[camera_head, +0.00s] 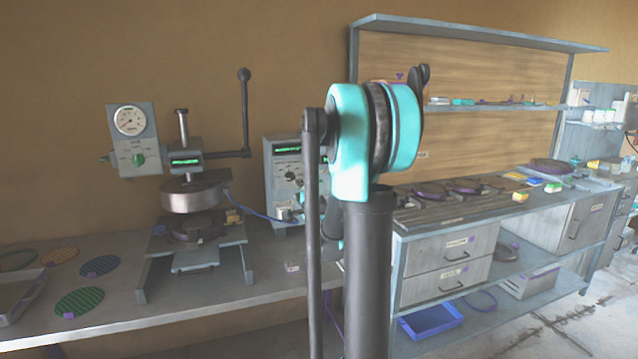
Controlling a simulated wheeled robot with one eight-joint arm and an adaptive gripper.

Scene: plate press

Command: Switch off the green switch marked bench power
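I cannot make out a switch marked bench power; the labels are too small to read. A round green knob (139,158) sits on the grey gauge box (133,140) at the left, below its dial. A grey control box (270,185) with a green display (288,150) and small dark knobs stands on the bench behind my arm. My arm hides its right part. My arm rises in the middle of the view with a teal joint at its top. My gripper cannot be made out in this view.
A plate press (195,195) with a long upright lever (244,110) stands on the left bench (215,293). Coloured discs lie at the bench's left end. A shelved workbench (470,210) with drawers stands at the right. A blue tray (432,321) lies on its lower shelf.

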